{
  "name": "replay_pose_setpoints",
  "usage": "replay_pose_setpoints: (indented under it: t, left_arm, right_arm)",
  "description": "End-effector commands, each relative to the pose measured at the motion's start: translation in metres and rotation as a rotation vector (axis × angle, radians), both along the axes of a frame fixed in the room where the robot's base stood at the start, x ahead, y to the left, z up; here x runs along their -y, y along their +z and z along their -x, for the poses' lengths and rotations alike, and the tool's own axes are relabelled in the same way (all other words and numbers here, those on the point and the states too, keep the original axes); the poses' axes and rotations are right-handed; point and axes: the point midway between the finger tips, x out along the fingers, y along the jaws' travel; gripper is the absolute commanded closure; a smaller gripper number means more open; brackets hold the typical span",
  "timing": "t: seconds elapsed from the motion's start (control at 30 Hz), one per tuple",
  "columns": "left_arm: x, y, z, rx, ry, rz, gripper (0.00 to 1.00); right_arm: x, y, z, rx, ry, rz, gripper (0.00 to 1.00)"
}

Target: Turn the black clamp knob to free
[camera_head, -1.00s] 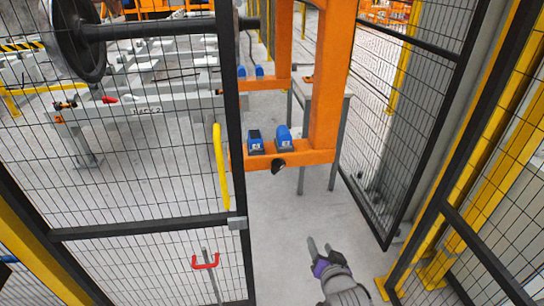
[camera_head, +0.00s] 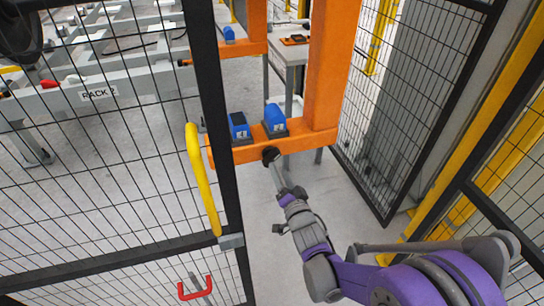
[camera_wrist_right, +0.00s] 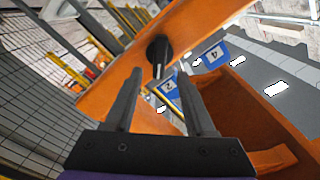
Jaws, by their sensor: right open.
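The black clamp knob (camera_head: 270,155) sits on the near face of the orange gantry beam (camera_head: 238,153), below two blue blocks. In the right wrist view the knob (camera_wrist_right: 158,50) shows ahead of the fingers, with a thin metal rod by it. My right gripper (camera_head: 278,178) reaches up to the knob from below in the head view. Its two dark fingers (camera_wrist_right: 160,85) stand apart with the knob beyond and between their tips. I cannot tell whether they touch it. My left gripper is out of view.
Two blue blocks (camera_head: 239,126) (camera_head: 274,119) stand on the beam, beside the orange post (camera_head: 331,70). A mesh gate with a yellow handle (camera_head: 202,178) is at left, a mesh panel (camera_head: 415,90) at right. A grey table (camera_head: 290,52) stands behind.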

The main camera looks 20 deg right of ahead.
Motion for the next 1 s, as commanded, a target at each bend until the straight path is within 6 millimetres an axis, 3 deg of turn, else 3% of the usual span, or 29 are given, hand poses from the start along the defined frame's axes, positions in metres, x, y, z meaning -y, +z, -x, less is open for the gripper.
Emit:
replay_pose_setpoints:
  t: [0.1, 0.33, 0.77, 1.0]
  left_arm:
    - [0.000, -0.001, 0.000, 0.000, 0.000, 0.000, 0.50]
    - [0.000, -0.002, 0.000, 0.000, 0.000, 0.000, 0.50]
    - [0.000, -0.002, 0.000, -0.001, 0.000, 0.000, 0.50]
    - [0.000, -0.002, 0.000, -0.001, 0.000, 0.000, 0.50]
  right_arm:
    - [-0.001, -0.001, -0.025, -0.001, 0.001, 0.001, 0.45]
    - [-0.002, -0.001, -0.059, -0.001, 0.000, 0.001, 0.45]
    - [-0.002, 0.000, -0.070, -0.001, 0.000, 0.002, 0.45]
    - [-0.002, 0.000, -0.070, -0.001, 0.000, 0.002, 0.86]
